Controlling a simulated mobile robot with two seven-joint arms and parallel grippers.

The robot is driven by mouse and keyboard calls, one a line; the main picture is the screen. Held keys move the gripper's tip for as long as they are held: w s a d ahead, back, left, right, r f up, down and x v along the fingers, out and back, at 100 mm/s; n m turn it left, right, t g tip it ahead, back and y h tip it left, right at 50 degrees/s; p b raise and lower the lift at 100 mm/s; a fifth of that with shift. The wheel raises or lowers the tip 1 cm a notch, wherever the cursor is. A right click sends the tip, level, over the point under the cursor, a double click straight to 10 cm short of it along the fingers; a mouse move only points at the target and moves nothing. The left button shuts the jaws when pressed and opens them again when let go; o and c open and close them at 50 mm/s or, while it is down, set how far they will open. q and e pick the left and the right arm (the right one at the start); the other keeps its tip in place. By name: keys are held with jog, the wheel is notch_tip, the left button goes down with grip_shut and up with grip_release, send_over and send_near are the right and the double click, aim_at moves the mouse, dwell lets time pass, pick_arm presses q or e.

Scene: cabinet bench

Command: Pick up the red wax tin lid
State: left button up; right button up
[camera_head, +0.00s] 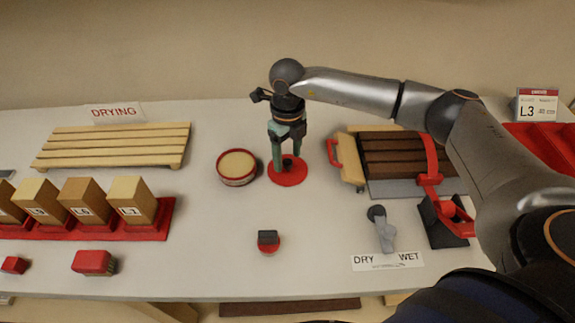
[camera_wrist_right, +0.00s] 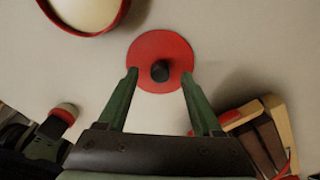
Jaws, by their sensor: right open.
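The red wax tin lid (camera_head: 289,176) lies flat on the bench, a round red disc with a dark knob in its middle. It also shows in the right wrist view (camera_wrist_right: 150,49), with its knob between and beyond the fingertips. My right gripper (camera_head: 288,168) points down over the lid with its fingers apart, one on each side of the knob. In the right wrist view the gripper (camera_wrist_right: 160,75) is open and empty. The open wax tin (camera_head: 237,167), red with pale wax inside, stands just left of the lid. My left gripper is not in view.
A wooden drying rack (camera_head: 112,145) stands at the back left, with a red tray of labelled blocks (camera_head: 105,210) before it. A brown slatted block with red handles (camera_head: 395,155) sits close on the right. A small red-and-black item (camera_head: 268,241) lies in front. Bench between is clear.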

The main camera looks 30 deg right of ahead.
jog(key=shift+f, duration=0.55)
grip_shut()
